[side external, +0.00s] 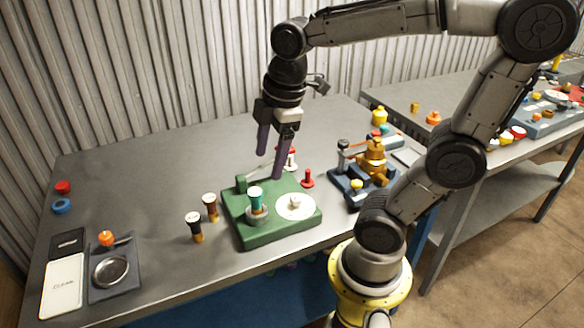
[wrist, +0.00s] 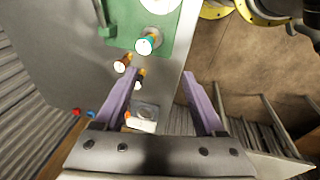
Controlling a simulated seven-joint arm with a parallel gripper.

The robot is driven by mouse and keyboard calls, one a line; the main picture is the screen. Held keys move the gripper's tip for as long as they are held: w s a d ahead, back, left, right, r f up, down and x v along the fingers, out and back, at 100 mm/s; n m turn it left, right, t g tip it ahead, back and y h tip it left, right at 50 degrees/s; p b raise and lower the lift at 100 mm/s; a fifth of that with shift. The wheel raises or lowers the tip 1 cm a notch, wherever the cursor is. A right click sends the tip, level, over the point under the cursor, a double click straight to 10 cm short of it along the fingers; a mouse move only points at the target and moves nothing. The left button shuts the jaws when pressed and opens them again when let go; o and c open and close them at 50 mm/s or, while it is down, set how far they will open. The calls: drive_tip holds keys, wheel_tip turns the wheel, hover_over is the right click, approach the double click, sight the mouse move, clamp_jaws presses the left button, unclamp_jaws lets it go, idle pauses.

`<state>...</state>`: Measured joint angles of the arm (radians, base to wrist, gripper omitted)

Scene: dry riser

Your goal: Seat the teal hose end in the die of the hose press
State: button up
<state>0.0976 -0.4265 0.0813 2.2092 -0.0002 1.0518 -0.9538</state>
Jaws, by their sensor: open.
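The teal hose end (side external: 256,197) stands upright in a grey ring (side external: 257,214) on the green base (side external: 240,233) of what looks like the hose press. I cannot tell how deep it sits. In the wrist view the teal hose end (wrist: 145,44) shows its pale top, beyond the fingertips. My gripper (side external: 269,166) has purple fingers spread apart and empty, above and behind the green base, clear of the teal hose end. The wrist view shows my gripper (wrist: 160,73) with nothing between its fingers.
A blue-based fixture (side external: 347,187) is at right. A dark tray (side external: 128,282) sits front left. The left-middle table is clear.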

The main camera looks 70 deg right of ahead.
drive_tip(key=s+a+m+t, duration=0.2)
drive_tip(key=s+m, duration=0.4)
drive_tip(key=m, duration=0.3)
drive_tip(key=shift+f+m+t, duration=0.4)
drive_tip(key=shift+f+t, duration=0.05)
drive_tip(key=shift+t, duration=0.05)
drive_tip(key=shift+a, duration=0.1)
idle(0.3)
